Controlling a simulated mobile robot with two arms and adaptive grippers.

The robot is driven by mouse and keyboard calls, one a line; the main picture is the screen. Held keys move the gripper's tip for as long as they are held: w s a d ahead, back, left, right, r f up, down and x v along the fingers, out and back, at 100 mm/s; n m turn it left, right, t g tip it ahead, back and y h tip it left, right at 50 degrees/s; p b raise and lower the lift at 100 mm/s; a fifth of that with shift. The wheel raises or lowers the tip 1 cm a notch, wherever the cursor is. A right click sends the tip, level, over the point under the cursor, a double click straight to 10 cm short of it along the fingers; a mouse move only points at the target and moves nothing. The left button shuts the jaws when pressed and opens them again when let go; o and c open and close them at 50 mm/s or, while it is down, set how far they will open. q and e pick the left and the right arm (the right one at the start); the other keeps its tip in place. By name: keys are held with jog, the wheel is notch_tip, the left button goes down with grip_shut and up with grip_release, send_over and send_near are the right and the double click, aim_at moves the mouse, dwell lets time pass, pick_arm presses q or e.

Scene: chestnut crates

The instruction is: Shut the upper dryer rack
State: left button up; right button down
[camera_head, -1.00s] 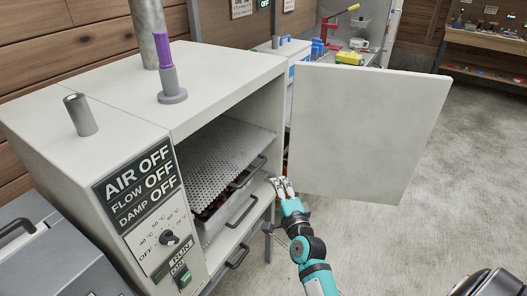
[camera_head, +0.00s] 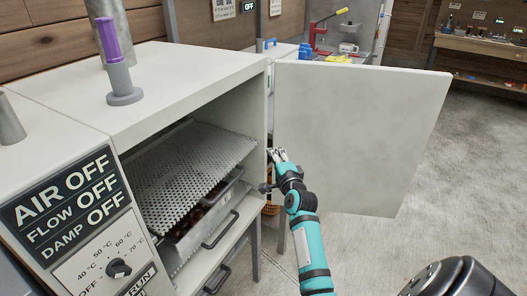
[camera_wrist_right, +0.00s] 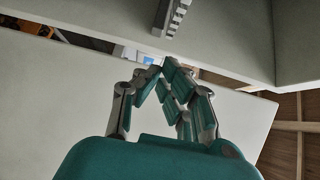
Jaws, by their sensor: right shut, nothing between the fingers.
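The grey perforated upper rack (camera_head: 195,165) is inside the open dryer (camera_head: 180,75), its front edge near the opening. Brown contents show in the gap under its front edge, above a lower tray (camera_head: 200,238) with a dark handle. My right gripper (camera_head: 279,154) is shut and empty. In the head view it appears at the dryer's right front edge, beside the open door (camera_head: 355,130), to the right of the rack and apart from it. In the right wrist view the fingertips (camera_wrist_right: 168,70) meet in front of pale panels. My left gripper is not in view.
The door stands wide open to the right of the opening. A control panel (camera_head: 80,225) reads AIR OFF, FLOW OFF, DAMP OFF. A purple-handled lever (camera_head: 118,60) stands on top. Another bench (camera_head: 335,55) is behind the door. Open floor lies at the right.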

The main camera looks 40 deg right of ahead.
aim_at(251, 146)
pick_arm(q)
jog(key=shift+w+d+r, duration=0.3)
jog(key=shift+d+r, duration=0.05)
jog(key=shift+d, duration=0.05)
pick_arm(e)
jog(key=w, duration=0.1)
jog(key=w+a, duration=0.1)
jog(key=w, duration=0.1)
jog(key=shift+w+a, duration=0.25)
jog(key=shift+a, duration=0.1)
jog(key=w, duration=0.1)
jog(key=w+a, duration=0.1)
jog(key=w, duration=0.2)
jog(key=shift+w+a, duration=0.2)
jog(key=shift+a, duration=0.2)
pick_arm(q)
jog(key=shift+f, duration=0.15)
pick_arm(e)
jog(key=shift+s, duration=0.1)
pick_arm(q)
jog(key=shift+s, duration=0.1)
